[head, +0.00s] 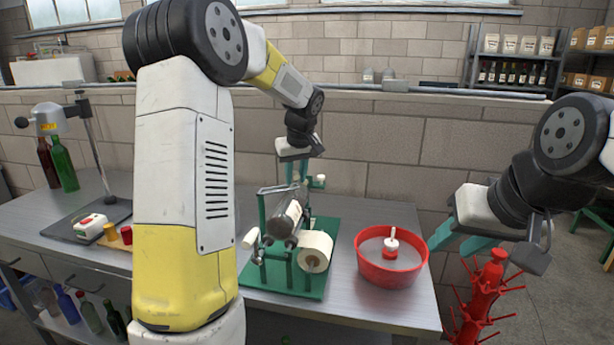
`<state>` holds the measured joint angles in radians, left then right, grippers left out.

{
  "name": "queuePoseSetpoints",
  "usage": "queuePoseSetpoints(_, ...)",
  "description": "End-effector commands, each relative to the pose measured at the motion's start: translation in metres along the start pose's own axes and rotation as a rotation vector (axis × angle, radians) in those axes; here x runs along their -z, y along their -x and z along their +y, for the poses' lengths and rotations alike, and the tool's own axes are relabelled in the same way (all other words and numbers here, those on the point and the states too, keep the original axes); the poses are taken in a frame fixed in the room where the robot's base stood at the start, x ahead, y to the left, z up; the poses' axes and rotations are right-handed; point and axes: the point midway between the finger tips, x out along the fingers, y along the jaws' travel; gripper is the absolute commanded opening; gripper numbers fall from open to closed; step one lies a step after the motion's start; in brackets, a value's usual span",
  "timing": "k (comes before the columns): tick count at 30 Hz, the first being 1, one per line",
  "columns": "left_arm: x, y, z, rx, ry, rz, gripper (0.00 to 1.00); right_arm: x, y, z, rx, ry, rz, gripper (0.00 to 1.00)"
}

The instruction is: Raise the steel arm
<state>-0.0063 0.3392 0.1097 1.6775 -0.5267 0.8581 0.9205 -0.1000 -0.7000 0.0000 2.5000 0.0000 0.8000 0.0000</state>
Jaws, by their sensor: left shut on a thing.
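A green bottle labeller (322,284) stands on the steel bench, with a dark bottle (287,222) lying across its rollers and a white label roll (315,252) in front. The steel arm (277,189) is a grey bar across the top of the labeller, above the bottle. My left gripper (297,178) points down at the back of the labeller, its teal fingers shut on the steel arm; the fingers partly hide the contact. My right gripper (461,243) is apart from the labeller at the right, with its teal fingers spread and empty.
A red basin (387,278) with a white-knobbed piece stands right of the labeller. A red bottle tree (487,285) rises below my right gripper. A block wall stands behind.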

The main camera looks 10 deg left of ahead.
Motion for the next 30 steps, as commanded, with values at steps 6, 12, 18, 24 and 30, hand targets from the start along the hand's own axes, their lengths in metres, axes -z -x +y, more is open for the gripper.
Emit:
queuePoseSetpoints(6,0.000,0.000,-0.001,0.002,-0.001,0.001,0.00,0.000,0.000,0.000,0.000,0.000,0.000,0.39)
queuePoseSetpoints(12,0.001,0.001,-0.001,0.000,0.000,0.000,0.00,0.000,0.000,0.000,0.000,0.000,0.000,0.39)
queuePoseSetpoints(18,0.004,0.004,-0.004,-0.028,0.015,-0.020,0.00,0.000,0.000,0.000,0.000,0.000,0.000,0.39)
queuePoseSetpoints(24,0.014,0.013,-0.012,-0.111,0.056,-0.078,0.00,0.000,0.000,0.000,0.000,0.000,0.000,0.39)
queuePoseSetpoints(30,0.029,0.024,-0.025,-0.243,0.117,-0.169,0.00,0.000,0.000,0.000,0.000,0.000,0.000,0.39)
